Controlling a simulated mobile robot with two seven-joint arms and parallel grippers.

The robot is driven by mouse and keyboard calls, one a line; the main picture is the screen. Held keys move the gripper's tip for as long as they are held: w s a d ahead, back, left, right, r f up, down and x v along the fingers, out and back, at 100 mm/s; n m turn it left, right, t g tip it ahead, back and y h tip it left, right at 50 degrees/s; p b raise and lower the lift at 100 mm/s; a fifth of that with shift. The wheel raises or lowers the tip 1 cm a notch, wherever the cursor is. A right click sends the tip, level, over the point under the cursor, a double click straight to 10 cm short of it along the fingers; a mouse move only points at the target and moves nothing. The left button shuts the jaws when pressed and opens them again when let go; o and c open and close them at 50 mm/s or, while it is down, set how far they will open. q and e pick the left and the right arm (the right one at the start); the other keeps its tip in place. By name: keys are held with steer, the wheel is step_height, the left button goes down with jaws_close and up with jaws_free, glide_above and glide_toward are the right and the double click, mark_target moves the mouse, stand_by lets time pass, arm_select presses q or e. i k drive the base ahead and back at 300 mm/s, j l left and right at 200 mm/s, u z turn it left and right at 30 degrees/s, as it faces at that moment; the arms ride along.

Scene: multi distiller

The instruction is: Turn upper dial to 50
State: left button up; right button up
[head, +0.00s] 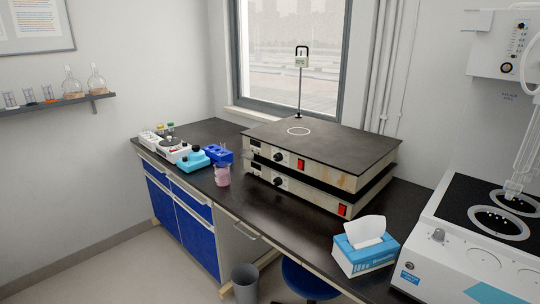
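Two flat heating units are stacked on the dark bench. The upper unit (340,150) has a round black dial (277,157) on its front, left of a red switch (301,164). The lower unit (310,195) has a similar black dial (279,182) and a red switch (342,210). The dial markings are too small to read. At the right, a white unit (430,262) with dark round-ringed plates has a grey knob (438,235). A wall-mounted white box (503,45) above it carries small controls. Neither gripper is in view.
A blue tissue box (364,260) stands at the bench's front right. A pink-filled beaker (222,176) and blue equipment (193,158) stand left of the stack. A grey bin (244,283) and blue stool (310,280) are on the floor. The left floor is clear.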

mark_target(278, 156)
steer(key=i+j, duration=0.3)
steer(key=i+j+z, duration=0.1)
steer(key=i+j, duration=0.15)
steer(key=j, duration=0.2)
steer(key=i+j+z, duration=0.1)
steer(key=i+j, duration=0.45)
steer(key=j, duration=0.25)
